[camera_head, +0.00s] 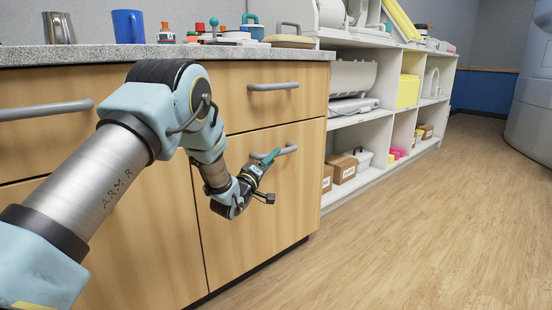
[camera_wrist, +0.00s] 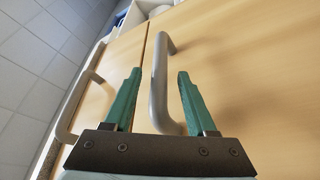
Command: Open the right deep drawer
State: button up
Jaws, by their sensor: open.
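The right deep drawer (camera_head: 262,195) is the tall wooden front at the lower right of the counter, and it is shut. Its grey bar handle (camera_head: 290,150) sits near the top. In the wrist view my open teal fingers (camera_wrist: 157,88) stand on either side of the grey handle (camera_wrist: 159,80). No finger clearly touches it, and I cannot tell how deep the handle sits between them.
A shallow drawer with its own handle (camera_head: 273,87) is just above; that handle also shows in the wrist view (camera_wrist: 75,110). The counter top (camera_head: 200,52) holds mugs and small items. White shelves (camera_head: 352,119) stand to the right. The wooden floor (camera_head: 420,230) in front is clear.

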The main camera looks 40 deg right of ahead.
jog(key=shift+b+x, duration=0.3)
jog(key=shift+x, duration=1.4)
grip_shut()
